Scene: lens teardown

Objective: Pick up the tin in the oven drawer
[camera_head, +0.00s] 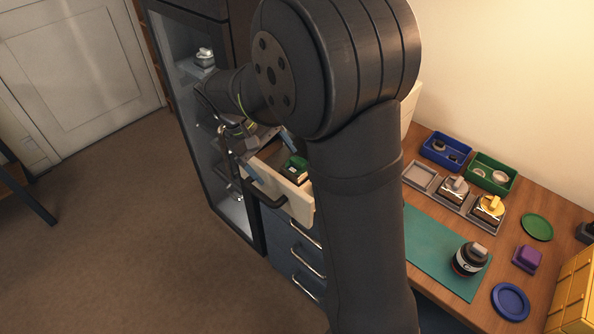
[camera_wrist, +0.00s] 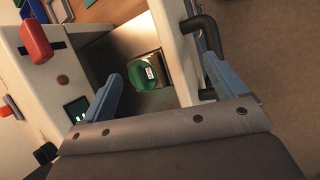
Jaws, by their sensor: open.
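In the head view the green tin (camera_head: 295,167) shows in the same drawer (camera_head: 262,176), partly cut off by my arm. My gripper (camera_wrist: 163,88) is open and empty. In the wrist view its two blue-grey fingers stand apart, one to each side of the tin and nearer the camera. In the head view my gripper (camera_head: 268,140) is over the drawer's left part, mostly hidden by my wrist.
A black handle (camera_wrist: 202,35) is on the drawer front, close to one finger. A red knob (camera_wrist: 36,43) juts from the unit. A glass-fronted cabinet (camera_head: 205,130) stands left of the drawer. The wooden bench (camera_head: 465,240) at right holds trays and lens parts.

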